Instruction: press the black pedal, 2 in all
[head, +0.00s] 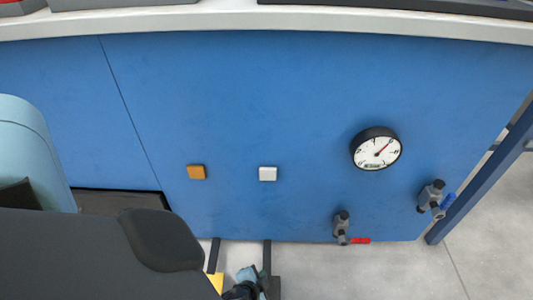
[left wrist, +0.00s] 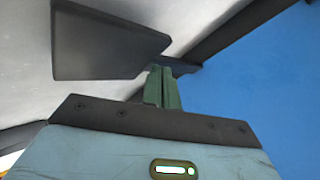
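The black pedal (head: 275,288) is at the bottom edge of the head view, on a dark bar that comes out from under the blue panel. My left gripper (head: 262,281) is low down there, right beside the pedal and partly cut off by the frame. In the left wrist view the pedal is a dark flat plate (left wrist: 105,42) with a narrower bar to its right. The green fingers of my left gripper (left wrist: 162,88) are together with nothing seen between them. Their tips overlap the pedal's edge near the bar; contact cannot be told. My right gripper is not in view.
A yellow pedal (head: 215,283) is just left of the black one. The blue panel (head: 260,100) carries an orange button (head: 196,172), a white button (head: 267,174), a gauge (head: 376,148) and two valves with red (head: 361,240) and blue (head: 448,201) handles. Floor right of the pedals is clear.

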